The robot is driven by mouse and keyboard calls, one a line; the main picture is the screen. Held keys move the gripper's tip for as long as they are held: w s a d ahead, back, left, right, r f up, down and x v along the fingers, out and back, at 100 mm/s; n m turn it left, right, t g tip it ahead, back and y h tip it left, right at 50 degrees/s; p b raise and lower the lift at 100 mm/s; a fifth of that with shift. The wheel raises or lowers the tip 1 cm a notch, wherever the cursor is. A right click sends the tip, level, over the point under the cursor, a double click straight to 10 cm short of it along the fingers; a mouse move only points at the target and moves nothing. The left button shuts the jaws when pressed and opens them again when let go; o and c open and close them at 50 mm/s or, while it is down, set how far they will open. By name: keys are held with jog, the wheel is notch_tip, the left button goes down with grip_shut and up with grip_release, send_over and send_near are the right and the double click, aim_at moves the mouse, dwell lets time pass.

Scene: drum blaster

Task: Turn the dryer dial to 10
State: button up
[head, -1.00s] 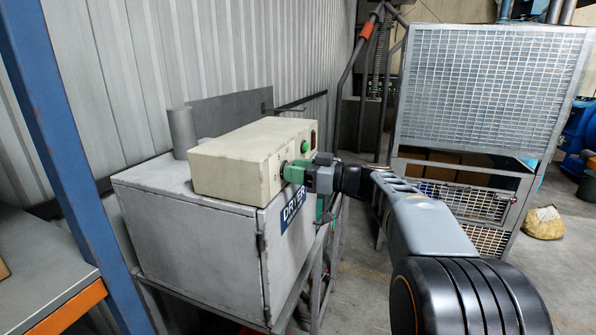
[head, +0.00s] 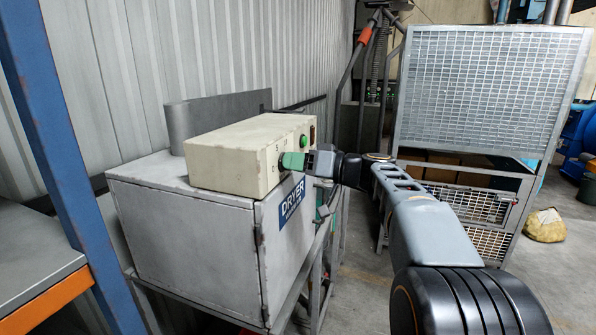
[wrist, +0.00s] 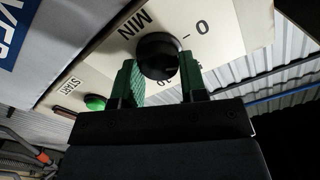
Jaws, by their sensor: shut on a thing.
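The dryer (head: 180,228) is a grey cabinet with a blue DRYER label (head: 292,203) and a cream control box (head: 232,150) on top. The black dial (wrist: 157,54) is on the control box's front face, between my gripper's green fingers in the wrist view. My gripper (wrist: 158,78) is shut on the dial. In the head view my gripper (head: 292,161) reaches the box front from the right and mostly hides the dial. MIN and 0 are readable around the dial; a mark below it, seemingly 10, is partly hidden by the fingers. I cannot tell the dial's setting.
A green START button (wrist: 95,102) lies beside the left finger in the wrist view. A blue rack post (head: 65,150) and shelf stand at the left. A wire mesh cage (head: 490,90) stands at the right. Corrugated wall lies behind the dryer.

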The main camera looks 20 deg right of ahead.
jog(key=shift+f+m+p, duration=0.2)
jog(key=shift+m+p, duration=1.25)
jog(key=shift+m, duration=7.75)
jog(key=shift+f, duration=0.1)
jog(key=o, duration=0.8)
jog(key=shift+o, duration=0.6)
